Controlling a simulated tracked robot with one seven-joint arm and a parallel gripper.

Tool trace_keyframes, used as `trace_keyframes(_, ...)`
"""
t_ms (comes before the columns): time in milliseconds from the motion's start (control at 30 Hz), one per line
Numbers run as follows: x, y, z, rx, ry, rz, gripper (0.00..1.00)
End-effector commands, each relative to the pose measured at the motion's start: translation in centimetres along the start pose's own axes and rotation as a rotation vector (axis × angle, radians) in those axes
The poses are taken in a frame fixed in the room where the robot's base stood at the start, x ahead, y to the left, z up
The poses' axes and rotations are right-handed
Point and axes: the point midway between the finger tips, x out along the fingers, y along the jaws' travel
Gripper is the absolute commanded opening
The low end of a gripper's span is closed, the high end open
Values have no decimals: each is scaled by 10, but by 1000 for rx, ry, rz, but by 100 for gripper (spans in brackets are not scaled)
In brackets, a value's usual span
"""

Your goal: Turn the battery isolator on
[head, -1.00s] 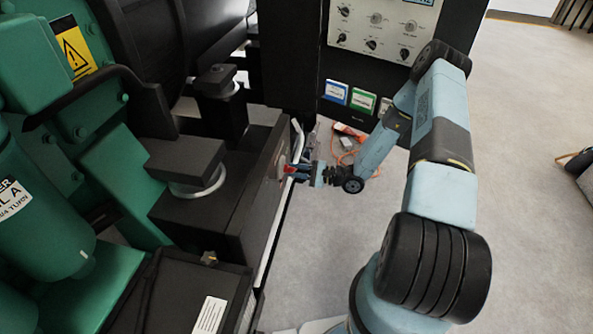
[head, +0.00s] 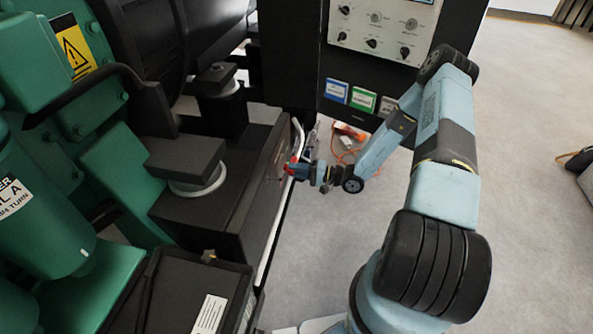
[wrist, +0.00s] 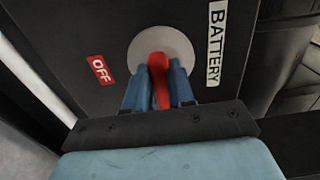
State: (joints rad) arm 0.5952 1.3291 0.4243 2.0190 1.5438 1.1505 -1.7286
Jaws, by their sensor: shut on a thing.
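The battery isolator is a red handle (wrist: 158,80) on a round grey plate (wrist: 137,52), set in a dark panel. In the head view the red handle (head: 290,170) shows small on the side of the black base. My gripper (wrist: 160,88) has its blue fingers on either side of the handle and is shut on it. In the head view my gripper (head: 297,172) reaches the panel from the right. A red OFF label (wrist: 100,70) is left of the plate, and a white BATTERY label (wrist: 216,42) is right of it. The fingers hide part of the handle.
A control panel with knobs (head: 374,42) stands behind, with several small labelled plates below it. A pale rail (head: 297,135) runs close beside my gripper. An orange cable (head: 346,143) lies on the floor behind. Open floor (head: 535,230) is on the right.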

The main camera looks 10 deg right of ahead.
Motion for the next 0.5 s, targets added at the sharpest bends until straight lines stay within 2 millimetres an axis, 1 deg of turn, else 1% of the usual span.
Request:
trace_keyframes(33,2,2,3,-3,-6,2,0)
trace_keyframes(467,2,3,4,-13,-8,4,0)
trace_keyframes(500,2,3,5,-13,-8,4,25)
